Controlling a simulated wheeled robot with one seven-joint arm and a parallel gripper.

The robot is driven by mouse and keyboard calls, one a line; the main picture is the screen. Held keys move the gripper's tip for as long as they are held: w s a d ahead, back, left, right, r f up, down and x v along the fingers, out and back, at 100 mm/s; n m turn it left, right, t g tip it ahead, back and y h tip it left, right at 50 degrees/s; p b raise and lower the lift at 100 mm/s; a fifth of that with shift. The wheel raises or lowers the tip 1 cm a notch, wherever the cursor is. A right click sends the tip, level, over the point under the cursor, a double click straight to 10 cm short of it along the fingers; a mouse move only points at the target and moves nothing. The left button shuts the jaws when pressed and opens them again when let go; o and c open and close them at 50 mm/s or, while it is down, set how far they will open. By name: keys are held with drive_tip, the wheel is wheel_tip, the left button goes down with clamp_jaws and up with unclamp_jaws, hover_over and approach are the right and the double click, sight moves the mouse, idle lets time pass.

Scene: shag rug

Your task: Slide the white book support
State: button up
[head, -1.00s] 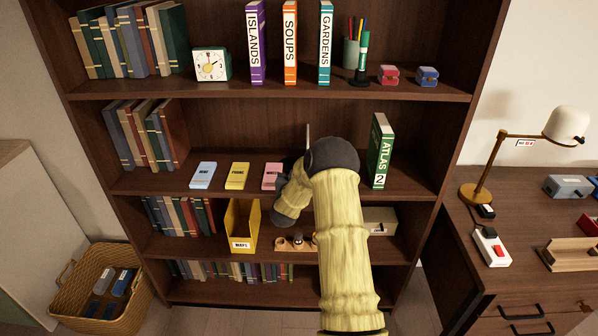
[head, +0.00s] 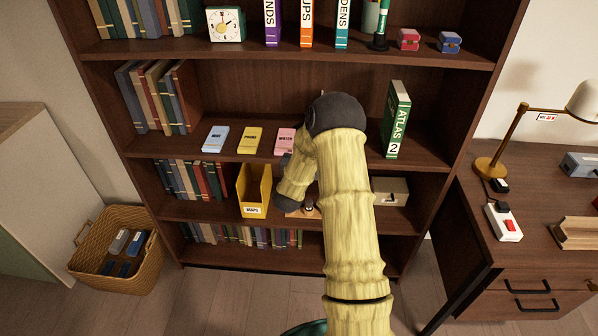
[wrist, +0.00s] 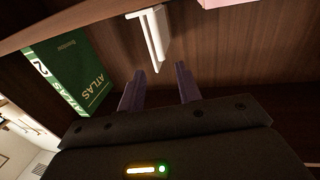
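The white book support (wrist: 154,35) shows in the wrist view as a thin upright plate with a foot, just beyond the fingertips. My gripper (wrist: 160,70) is open, its two dark fingers apart with nothing between them. The support's near end is close to the left fingertip; I cannot tell whether they touch. The green ATLAS 2 book (head: 397,120) stands on the middle shelf, right of my arm. It also shows at the left of the wrist view (wrist: 72,75).
Blue (head: 215,138), yellow (head: 250,140) and pink (head: 285,140) boxes lie on the middle shelf left of my arm. Books (head: 155,97) stand at its left end.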

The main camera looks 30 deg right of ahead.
drive_tip(key=v, duration=1)
drive_tip(key=shift+b, duration=0.45)
